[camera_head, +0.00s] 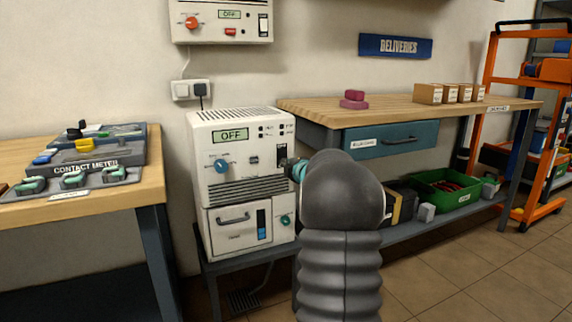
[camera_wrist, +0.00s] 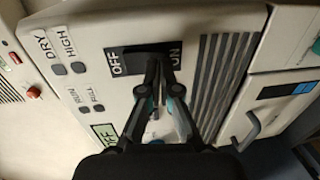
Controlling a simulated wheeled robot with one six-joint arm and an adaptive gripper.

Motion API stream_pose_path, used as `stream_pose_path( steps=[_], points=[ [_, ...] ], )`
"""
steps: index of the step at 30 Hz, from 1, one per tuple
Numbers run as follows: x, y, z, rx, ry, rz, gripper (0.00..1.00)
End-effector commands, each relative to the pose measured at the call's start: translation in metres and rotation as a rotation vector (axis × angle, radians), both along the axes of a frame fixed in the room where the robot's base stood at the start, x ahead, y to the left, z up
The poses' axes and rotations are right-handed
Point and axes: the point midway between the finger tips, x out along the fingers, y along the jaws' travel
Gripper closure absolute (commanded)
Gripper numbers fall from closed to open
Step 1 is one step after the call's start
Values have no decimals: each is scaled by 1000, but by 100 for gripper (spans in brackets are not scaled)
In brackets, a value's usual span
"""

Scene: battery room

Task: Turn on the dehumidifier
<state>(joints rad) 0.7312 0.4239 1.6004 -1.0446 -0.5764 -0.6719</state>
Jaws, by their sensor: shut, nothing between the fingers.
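The dehumidifier (camera_head: 206,190) is a white box on a low stand, with a display (camera_head: 231,135) reading OFF, a blue knob (camera_head: 221,165) and a tank drawer below. Its black power switch (camera_wrist: 184,50), marked OFF and ON, shows in the wrist view, where the display (camera_wrist: 103,133) also appears. In the head view my arm hides most of the gripper at the dehumidifier's right side. The fingers partly cover the switch and blue knob.
A wall unit (camera_head: 245,34) with a red knob and an OFF display hangs above. A wooden table (camera_head: 100,203) with a contact meter stands left. A workbench (camera_head: 310,104) with a blue drawer (camera_head: 370,141) stands close on the right. Tiled floor (camera_head: 450,265) is open at front right.

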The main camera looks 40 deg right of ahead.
Motion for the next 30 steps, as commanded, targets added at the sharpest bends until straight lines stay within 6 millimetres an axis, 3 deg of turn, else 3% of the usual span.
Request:
stream_pose_path(
  steps=[22, 30],
  points=[
    [9, -1, -3, 1, 1, 1, 100],
    [-9, 4, -9, 1, 0, -1, 100]
  ],
)
